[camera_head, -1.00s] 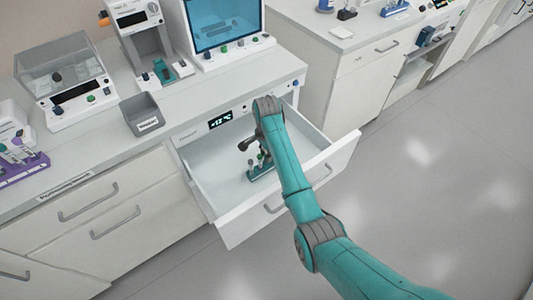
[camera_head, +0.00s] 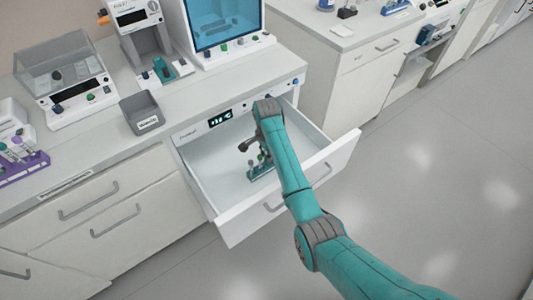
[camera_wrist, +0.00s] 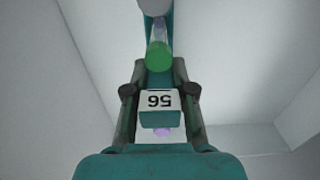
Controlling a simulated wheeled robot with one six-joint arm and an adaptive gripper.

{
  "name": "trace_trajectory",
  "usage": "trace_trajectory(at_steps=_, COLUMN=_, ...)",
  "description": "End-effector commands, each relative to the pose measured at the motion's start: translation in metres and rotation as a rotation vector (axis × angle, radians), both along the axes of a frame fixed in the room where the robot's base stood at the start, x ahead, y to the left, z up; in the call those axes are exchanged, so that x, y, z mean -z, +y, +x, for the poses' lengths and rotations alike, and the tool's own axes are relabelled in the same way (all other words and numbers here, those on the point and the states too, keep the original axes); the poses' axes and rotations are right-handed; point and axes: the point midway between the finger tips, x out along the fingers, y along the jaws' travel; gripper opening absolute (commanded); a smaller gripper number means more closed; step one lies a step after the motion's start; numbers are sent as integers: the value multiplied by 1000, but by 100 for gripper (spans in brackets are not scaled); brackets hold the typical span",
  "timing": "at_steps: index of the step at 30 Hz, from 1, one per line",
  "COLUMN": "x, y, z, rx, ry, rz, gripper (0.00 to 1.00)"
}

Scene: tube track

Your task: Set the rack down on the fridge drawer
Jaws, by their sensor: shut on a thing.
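The open fridge drawer (camera_head: 207,185) is a white tray-like box pulled out below the counter. A small teal rack (camera_head: 261,171) with tubes is inside it, low near the drawer floor; I cannot tell whether it touches the floor. In the wrist view the rack (camera_wrist: 159,118) shows a white label reading 56, upside down, and a tube with a green cap (camera_wrist: 158,56). My gripper (camera_wrist: 159,95) is shut on the rack, one finger on each side. In the head view my gripper (camera_head: 252,142) is partly hidden by my arm.
A grey bin (camera_head: 141,115) stands on the counter left of the drawer. A lidded device (camera_head: 70,85) and a blue-windowed cabinet (camera_head: 223,25) stand behind. The drawer floor around the rack looks clear, and its walls surround my gripper.

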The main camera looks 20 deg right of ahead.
Motion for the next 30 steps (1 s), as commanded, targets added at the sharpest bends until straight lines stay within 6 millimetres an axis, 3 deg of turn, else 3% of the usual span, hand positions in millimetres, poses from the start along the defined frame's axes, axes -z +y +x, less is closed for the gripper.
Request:
trace_trajectory(at_steps=8, x=2, y=0, z=0, rx=0, ry=0, rz=0, gripper=0)
trace_trajectory(at_steps=9, x=2, y=0, z=0, rx=0, ry=0, rz=0, gripper=27)
trace_trajectory(at_steps=12, x=2, y=0, z=0, rx=0, ry=0, rz=0, gripper=52)
trace_trajectory(at_steps=13, x=2, y=0, z=0, rx=0, ry=0, rz=0, gripper=53)
trace_trajectory(at_steps=30, x=2, y=0, z=0, rx=0, ry=0, rz=0, gripper=53)
